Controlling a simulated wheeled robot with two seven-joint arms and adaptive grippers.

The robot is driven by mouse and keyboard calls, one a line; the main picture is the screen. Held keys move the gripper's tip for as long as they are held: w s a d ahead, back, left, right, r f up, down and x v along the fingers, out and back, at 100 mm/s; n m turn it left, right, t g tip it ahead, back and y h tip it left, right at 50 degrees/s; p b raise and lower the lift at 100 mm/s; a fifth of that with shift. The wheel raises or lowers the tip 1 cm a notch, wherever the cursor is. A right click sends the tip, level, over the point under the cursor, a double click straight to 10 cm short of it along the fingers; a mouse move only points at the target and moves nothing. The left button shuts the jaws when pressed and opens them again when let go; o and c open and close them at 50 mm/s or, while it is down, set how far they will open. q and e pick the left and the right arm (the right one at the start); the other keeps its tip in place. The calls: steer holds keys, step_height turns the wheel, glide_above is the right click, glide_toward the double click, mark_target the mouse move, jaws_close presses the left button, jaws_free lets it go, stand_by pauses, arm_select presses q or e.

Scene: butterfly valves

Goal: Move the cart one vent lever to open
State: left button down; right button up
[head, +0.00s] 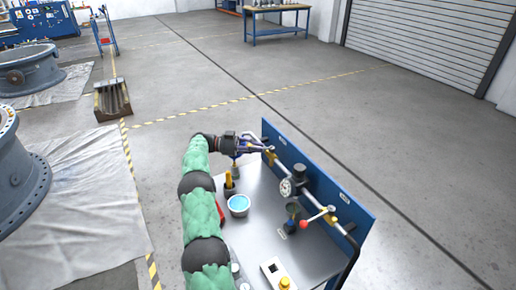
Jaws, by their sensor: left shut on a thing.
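A cart with a steel top (262,222) and an upright blue panel (325,190) stands at the lower middle. A pipe with valves and a round gauge (286,187) runs along the panel. My left arm, in a green sleeve, reaches up along the cart's left side. My left gripper (258,146) is at the far end of the pipe, shut on a small lever there; the jaws largely hide it. A red-handled lever (312,219) sticks out from the nearer part of the pipe, apart from my gripper. The labels are too small to read. My right gripper is out of view.
A bowl of blue stuff (238,204), a yellow-handled tool in a cup (229,182) and a pale box with a yellow button (274,271) stand on the cart top. Large grey valve bodies (22,175) lie on sheets at left.

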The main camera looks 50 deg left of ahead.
arm_select(q)
steer(key=shift+a, duration=0.1)
steer(key=c, duration=1.4)
jaws_free()
steer(key=shift+o, duration=0.3)
steer(key=shift+s+a, duration=0.1)
